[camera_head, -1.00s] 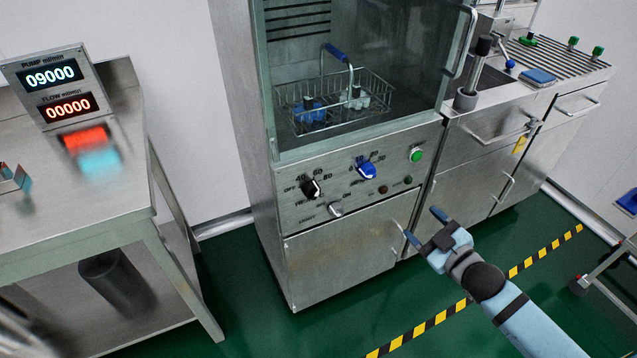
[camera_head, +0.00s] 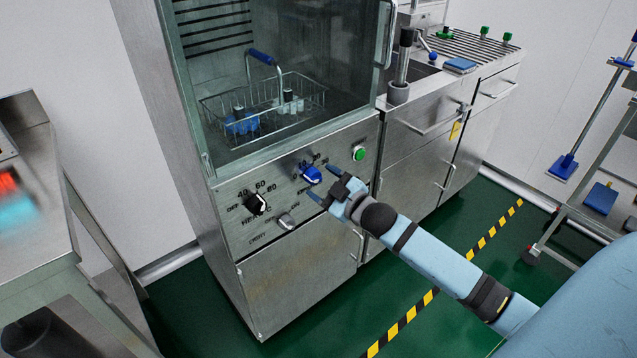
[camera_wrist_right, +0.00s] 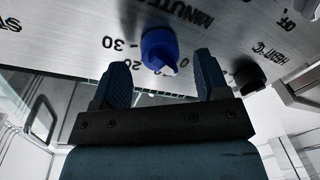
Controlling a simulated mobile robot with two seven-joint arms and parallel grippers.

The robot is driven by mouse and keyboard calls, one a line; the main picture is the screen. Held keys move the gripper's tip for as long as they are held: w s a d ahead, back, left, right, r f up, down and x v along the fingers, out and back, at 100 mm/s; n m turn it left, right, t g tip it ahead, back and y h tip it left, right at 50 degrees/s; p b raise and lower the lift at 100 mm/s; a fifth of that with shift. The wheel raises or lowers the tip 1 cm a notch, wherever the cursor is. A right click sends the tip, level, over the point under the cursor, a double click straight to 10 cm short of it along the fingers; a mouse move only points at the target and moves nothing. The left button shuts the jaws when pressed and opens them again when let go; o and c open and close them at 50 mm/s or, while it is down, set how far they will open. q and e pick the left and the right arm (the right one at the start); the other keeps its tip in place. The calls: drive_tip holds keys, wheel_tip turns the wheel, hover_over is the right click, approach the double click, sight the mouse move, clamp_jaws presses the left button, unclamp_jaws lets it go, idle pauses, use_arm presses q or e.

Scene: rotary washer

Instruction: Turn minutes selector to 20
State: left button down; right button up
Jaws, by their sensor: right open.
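The minutes selector is a blue knob (camera_head: 311,174) on the steel washer's front panel, right of the black heat knob (camera_head: 257,203). In the right wrist view the blue knob (camera_wrist_right: 159,50) shows with the lettering MINUTES and marks such as 30 around it. Its white pointer sits near the 0 side. My right gripper (camera_head: 323,183) is open just in front of the blue knob. In the right wrist view its fingertips (camera_wrist_right: 161,74) stand on either side of the knob, apart from it as far as I can tell. My left gripper is not in view.
A green button (camera_head: 359,154) sits right of the blue knob, and a silver knob (camera_head: 286,222) lies below. Above the panel is a glass door (camera_head: 300,62) with a wire basket (camera_head: 308,86) behind it. A steel table (camera_head: 40,215) stands at left.

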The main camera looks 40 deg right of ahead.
drive_tip(key=shift+w+a, duration=0.15)
drive_tip(key=shift+w, duration=0.65)
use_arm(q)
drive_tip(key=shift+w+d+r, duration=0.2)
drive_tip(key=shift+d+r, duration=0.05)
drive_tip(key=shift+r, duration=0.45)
use_arm(e)
drive_tip(key=shift+w, duration=0.15)
drive_tip(key=c, duration=0.9)
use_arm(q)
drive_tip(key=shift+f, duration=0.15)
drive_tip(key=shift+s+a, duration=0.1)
